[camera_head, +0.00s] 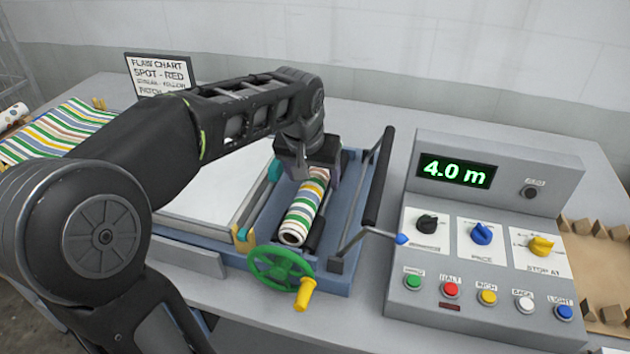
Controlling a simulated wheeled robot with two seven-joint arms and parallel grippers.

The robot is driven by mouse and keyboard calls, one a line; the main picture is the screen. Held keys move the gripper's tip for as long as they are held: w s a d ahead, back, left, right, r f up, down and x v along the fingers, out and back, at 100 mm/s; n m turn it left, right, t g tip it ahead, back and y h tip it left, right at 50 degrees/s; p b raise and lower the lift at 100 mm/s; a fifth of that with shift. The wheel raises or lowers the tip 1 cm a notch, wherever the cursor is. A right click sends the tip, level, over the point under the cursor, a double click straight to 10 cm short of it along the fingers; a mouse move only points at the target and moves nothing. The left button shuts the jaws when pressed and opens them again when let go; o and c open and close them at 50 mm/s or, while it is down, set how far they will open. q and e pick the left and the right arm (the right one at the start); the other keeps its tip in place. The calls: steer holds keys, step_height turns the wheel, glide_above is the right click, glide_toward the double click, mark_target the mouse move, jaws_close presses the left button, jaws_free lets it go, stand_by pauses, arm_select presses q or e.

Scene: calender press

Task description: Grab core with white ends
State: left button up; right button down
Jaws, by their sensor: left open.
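A roll (304,208) with green, yellow, blue and red-brown stripes lies in the blue-grey press frame (342,283). Its near end shows a white ring around a dark hole. Its far end is hidden behind my left gripper (318,173). My left gripper is open, pointing down over the far part of the roll, with its fingers near the roll's sides. I cannot tell whether they touch it. My right gripper is not in view.
A green handwheel (282,268) with a yellow handle sits at the press front. A black-topped bar (378,178) rises right of the roll. A control box (490,245) reading 4.0 m stands further right. Striped cloth (58,130) and a sign (160,73) are at left.

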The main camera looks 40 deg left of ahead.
arm_select(q)
steer(key=shift+x, duration=0.75)
jaws_close()
stand_by(0.6)
